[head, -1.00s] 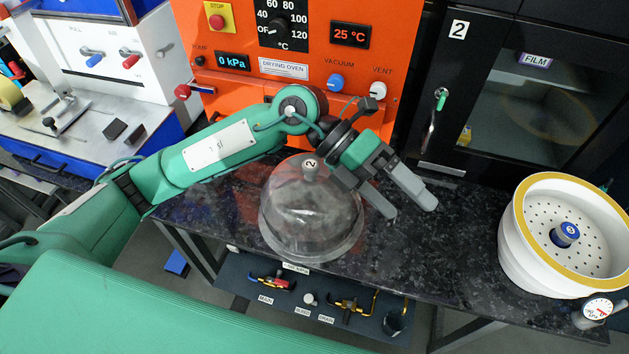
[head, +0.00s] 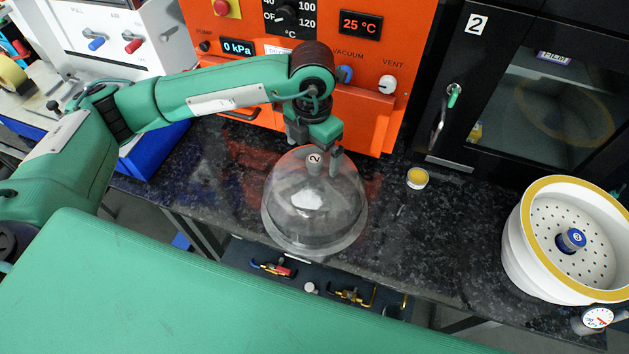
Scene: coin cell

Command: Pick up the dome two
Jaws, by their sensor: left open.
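The clear glass dome two (head: 310,210) stands on the dark speckled counter, its knob marked 2 at the top. My left gripper (head: 316,160) points down at the knob. Its jaws are open, with one finger on the right of the knob and the other partly hidden on the left. I cannot tell whether a finger touches the knob. A white patch shows through the glass. My right gripper is not in view.
The orange drying oven (head: 400,60) stands just behind the dome. A small cup with yellow contents (head: 417,178) and a white perforated vessel (head: 512,250) are to the right. The counter (head: 440,230) between is clear. A black cabinet (head: 455,60) stands behind right.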

